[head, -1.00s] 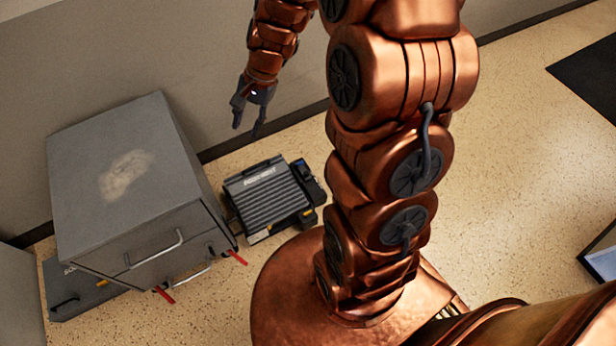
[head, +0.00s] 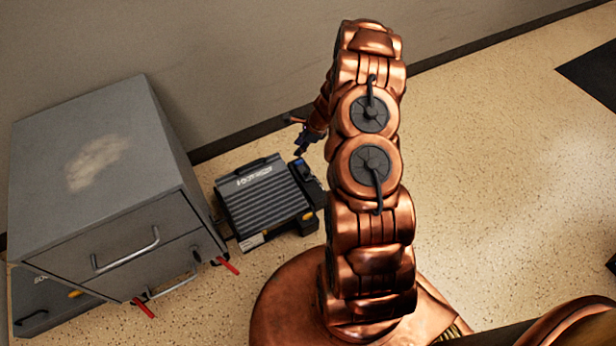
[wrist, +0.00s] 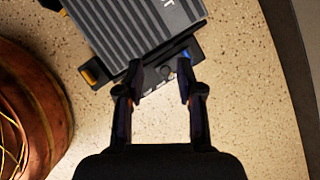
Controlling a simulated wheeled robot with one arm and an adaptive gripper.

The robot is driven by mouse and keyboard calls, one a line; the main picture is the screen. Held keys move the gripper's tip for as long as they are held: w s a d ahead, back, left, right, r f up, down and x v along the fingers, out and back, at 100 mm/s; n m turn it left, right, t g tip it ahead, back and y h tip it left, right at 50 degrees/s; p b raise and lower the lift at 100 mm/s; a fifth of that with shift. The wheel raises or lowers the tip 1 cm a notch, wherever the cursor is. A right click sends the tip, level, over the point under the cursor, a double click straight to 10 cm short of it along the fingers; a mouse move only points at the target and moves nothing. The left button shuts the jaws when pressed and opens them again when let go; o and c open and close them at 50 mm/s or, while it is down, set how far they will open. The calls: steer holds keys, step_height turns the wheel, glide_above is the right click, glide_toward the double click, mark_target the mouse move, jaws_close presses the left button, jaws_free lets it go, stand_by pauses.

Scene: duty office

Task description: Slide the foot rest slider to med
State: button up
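The foot rest (head: 264,200) is a dark ribbed platform on the floor, right of the grey cabinet. It also shows at the top of the wrist view (wrist: 135,28). A side piece with a blue part (head: 299,163) runs along its right side; the slider's setting cannot be read. My gripper (head: 299,138) is above the floor by the back right corner of the foot rest. In the wrist view my gripper (wrist: 160,78) is open, its fingertips spread near the foot rest's side piece. I see nothing held between them, and cannot tell whether they touch it.
A grey cabinet (head: 95,175) with drawer handles stands left, close to the foot rest. Red-tipped pieces (head: 228,265) stick out at its base. A wall runs behind. The floor to the right is open, with a dark mat (head: 592,75) at far right.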

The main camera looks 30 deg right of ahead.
mark_target(307, 172)
steer(key=d+f+m+b, duration=0.1)
steer(key=f, duration=0.5)
steer(key=d+f+m+b, duration=0.1)
steer(key=f+b, duration=0.1)
steer(key=f, duration=0.3)
steer(key=d+f+m+b, duration=0.1)
steer(key=f, duration=0.5)
steer(key=shift+s+d+f+h+b, duration=0.2)
steer(key=shift+f+h+b, duration=0.1)
steer(key=shift+h, duration=0.1)
steer(key=shift+w, duration=0.1)
steer(key=shift+c, duration=0.2)
jaws_close()
